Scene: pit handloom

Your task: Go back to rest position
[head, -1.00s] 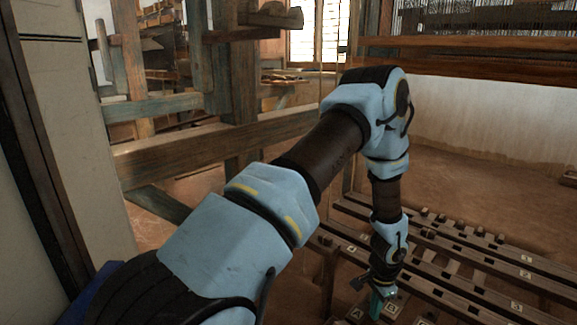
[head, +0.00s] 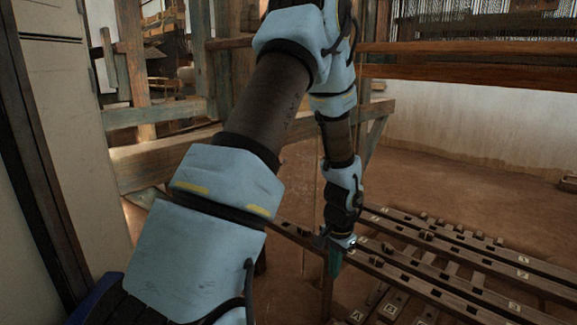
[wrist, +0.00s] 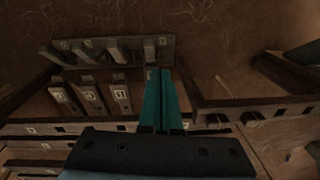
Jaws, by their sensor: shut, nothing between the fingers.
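My gripper (head: 335,262) points down at the left end of the dark slotted wooden rails (head: 455,262) in the head view. In the wrist view its two teal fingers (wrist: 162,100) lie side by side, closed together with nothing between them. Behind the fingertips are short wooden pedals with pale letter tags (wrist: 90,95) and a dark slotted bar (wrist: 255,115). I cannot tell how far the fingertips are from the wood.
A wooden loom frame (head: 160,165) stands at the back left, behind my arm. A pale cabinet (head: 50,110) is close on the left. A wooden beam (head: 470,68) crosses at the upper right. Brown floor (head: 440,180) is bare beyond the rails.

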